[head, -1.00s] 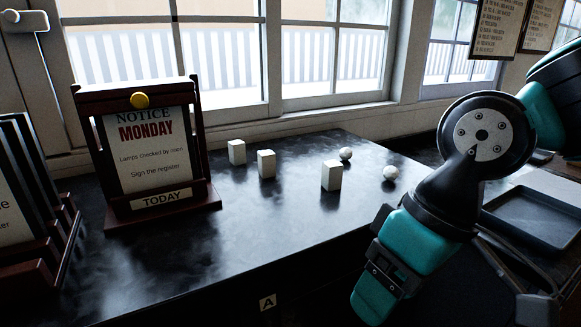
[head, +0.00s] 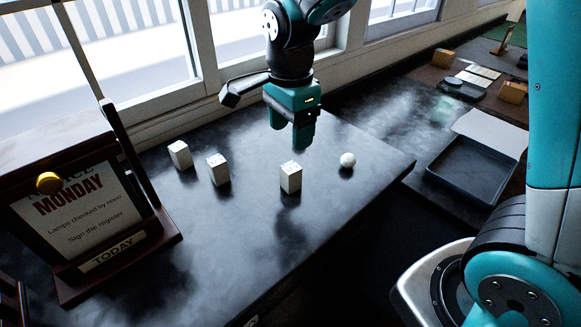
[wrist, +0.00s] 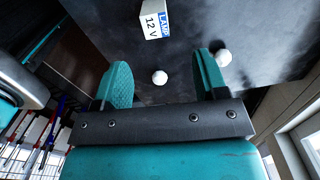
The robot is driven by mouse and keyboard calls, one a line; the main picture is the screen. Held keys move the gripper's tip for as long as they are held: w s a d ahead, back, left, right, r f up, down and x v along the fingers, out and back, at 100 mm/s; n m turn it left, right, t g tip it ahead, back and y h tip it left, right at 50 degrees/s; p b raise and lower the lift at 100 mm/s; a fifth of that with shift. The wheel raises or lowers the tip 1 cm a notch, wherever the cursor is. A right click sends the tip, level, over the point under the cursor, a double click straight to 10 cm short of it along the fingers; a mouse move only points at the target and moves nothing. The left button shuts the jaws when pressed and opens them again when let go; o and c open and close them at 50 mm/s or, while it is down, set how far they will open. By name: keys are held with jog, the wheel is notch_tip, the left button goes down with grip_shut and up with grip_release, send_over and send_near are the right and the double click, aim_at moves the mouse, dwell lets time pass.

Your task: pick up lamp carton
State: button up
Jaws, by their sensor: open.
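A white carton marked LAMP and 12 V in blue (wrist: 153,20) is at the top of the wrist view, beyond my fingertips and clear of them. It appears to be the rightmost of three white cartons (head: 290,178) in the head view, standing upright on the dark counter. My gripper (head: 303,138) is above the counter behind that carton. In the wrist view my gripper (wrist: 163,68) is open, with nothing held; a small white ball (wrist: 160,77) shows between the fingers, below them on the counter.
Two other white cartons, the middle one (head: 218,170) and the left one (head: 180,155), stand to the left. A notice stand (head: 95,215) is at left, and a dark tray (head: 470,172) at right. Windows border the back.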

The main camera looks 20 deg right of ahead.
aim_at(291, 165)
notch_tip(291, 165, down, 7)
jog(key=shift+s+r+p, duration=0.1)
jog(key=shift+r+p, duration=0.05)
jog(key=shift+p, duration=0.45)
jog(key=shift+s+a+f+p, duration=0.15)
jog(key=shift+f+p, duration=0.45)
jog(key=shift+f, duration=0.75)
jog(key=shift+s+f+p, duration=0.1)
jog(key=shift+f+p, duration=0.5)
jog(key=shift+f, duration=0.7)
jog(key=c, duration=1)
